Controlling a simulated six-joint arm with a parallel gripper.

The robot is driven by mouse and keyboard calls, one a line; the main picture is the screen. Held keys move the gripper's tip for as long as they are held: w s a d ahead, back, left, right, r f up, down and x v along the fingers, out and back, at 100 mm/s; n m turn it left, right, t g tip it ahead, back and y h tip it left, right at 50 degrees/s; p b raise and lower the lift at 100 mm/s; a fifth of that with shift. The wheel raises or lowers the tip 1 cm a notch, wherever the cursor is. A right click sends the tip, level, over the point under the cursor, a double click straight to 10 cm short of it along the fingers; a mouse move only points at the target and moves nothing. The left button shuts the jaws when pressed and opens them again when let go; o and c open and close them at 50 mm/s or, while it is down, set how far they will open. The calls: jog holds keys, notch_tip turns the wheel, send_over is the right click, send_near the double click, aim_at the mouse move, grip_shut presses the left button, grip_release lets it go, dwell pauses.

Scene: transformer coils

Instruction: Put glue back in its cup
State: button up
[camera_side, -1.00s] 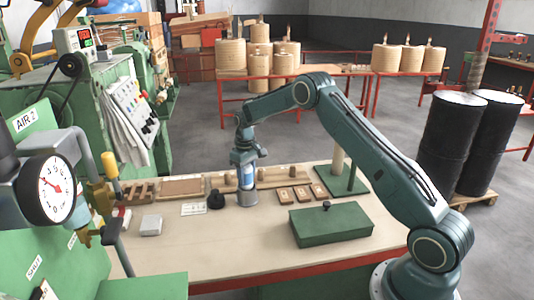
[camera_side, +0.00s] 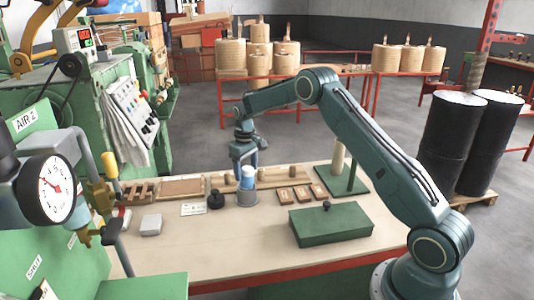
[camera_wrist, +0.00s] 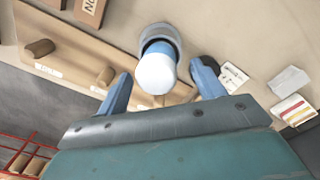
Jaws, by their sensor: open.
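The glue is a blue bottle with a white top (camera_side: 248,174). It stands roughly upright in its grey cup (camera_side: 247,198) on the bench. In the wrist view the white top of the glue (camera_wrist: 156,74) faces me, with the cup's rim (camera_wrist: 172,33) behind it. My gripper (camera_side: 246,160) is open near the top of the glue. In the wrist view its two blue fingers (camera_wrist: 162,70) are spread on either side of the glue, with gaps between them and it. The glue's lower part is hidden inside the cup.
A small black round object (camera_side: 215,200) stands just left of the cup. A white card (camera_side: 193,209) and a grey block (camera_side: 151,225) lie farther left. A green box (camera_side: 330,225) is at the right front. The bench's front middle is clear.

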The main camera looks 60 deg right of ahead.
notch_tip(320, 180, up, 11)
dwell(0.5)
jog(key=shift+r, duration=0.15)
dwell(0.6)
jog(key=s+a+r+t, duration=0.3)
jog(key=s+a+r, duration=1)
jog(key=s+r, duration=0.35)
jog(key=s+a+f+t, duration=0.1)
jog(key=s+a+f, duration=0.1)
jog(key=s, duration=0.9)
jog(key=s+a+f+t, duration=0.1)
jog(key=s+a+f, duration=0.2)
jog(key=s, duration=0.8)
jog(key=shift+a+f+t, duration=0.15)
jog(key=shift+a+t, duration=0.15)
jog(key=shift+a, duration=0.35)
